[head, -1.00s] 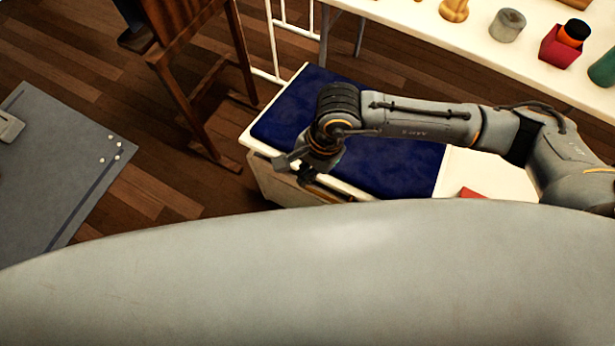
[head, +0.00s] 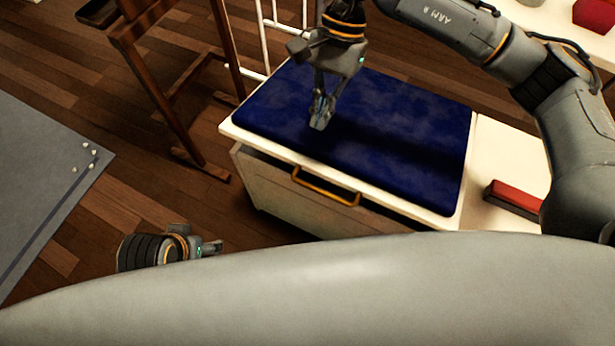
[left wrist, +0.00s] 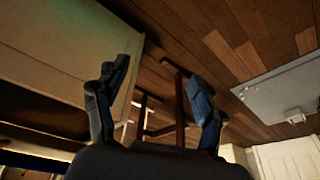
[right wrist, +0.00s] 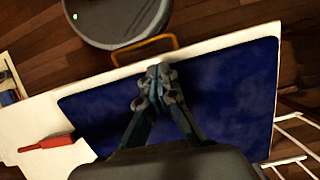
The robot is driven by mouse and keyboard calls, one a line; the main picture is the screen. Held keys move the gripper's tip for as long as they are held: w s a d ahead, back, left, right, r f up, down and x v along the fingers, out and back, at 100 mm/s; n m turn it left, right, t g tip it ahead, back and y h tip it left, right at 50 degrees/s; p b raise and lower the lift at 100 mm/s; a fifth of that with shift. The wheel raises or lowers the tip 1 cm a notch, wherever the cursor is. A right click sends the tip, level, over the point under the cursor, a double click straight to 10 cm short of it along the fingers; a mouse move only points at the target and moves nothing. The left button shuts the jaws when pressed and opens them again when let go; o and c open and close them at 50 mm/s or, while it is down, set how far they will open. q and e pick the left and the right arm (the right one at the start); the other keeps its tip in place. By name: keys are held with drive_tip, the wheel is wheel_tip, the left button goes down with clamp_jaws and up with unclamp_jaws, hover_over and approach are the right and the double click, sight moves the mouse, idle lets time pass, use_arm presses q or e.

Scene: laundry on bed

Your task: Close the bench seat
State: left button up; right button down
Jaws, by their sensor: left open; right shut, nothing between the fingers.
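The bench seat is a white lid with a dark blue cushion (head: 400,135) on a pale bench body (head: 275,195). The lid lies nearly flat, with a dark gap under its front edge; I cannot tell whether it is fully down. An orange handle (head: 325,190) is at the front edge, and the right wrist view shows the handle (right wrist: 145,50) too. My right gripper (head: 320,118) is shut and empty, pointing down over the cushion's front part; contact is unclear. My left gripper (head: 215,247) is low, left of the bench front. In the left wrist view its fingers (left wrist: 160,88) are apart and empty.
A red-topped brush-like object (head: 515,196) lies on the white surface right of the cushion. A wooden chair-like frame (head: 165,80) stands left of the bench, with a white railing (head: 285,30) behind it. A grey mat (head: 45,170) lies far left. Wooden floor between is clear.

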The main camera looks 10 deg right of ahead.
drive_tip(key=b, duration=0.2)
approach(305, 182)
drive_tip(key=x, duration=0.6)
drive_tip(key=shift+f, duration=0.15)
use_arm(q)
drive_tip(key=w+d+r+t+h, duration=0.1)
drive_tip(key=w+d+r+t, duration=0.1)
drive_tip(key=w+r+t, duration=0.3)
drive_tip(key=w, duration=0.3)
drive_tip(key=shift+d, duration=0.3)
use_arm(e)
drive_tip(key=shift+s+a+f, duration=0.1)
drive_tip(key=shift+s+f, duration=0.05)
drive_tip(key=shift+f, duration=0.2)
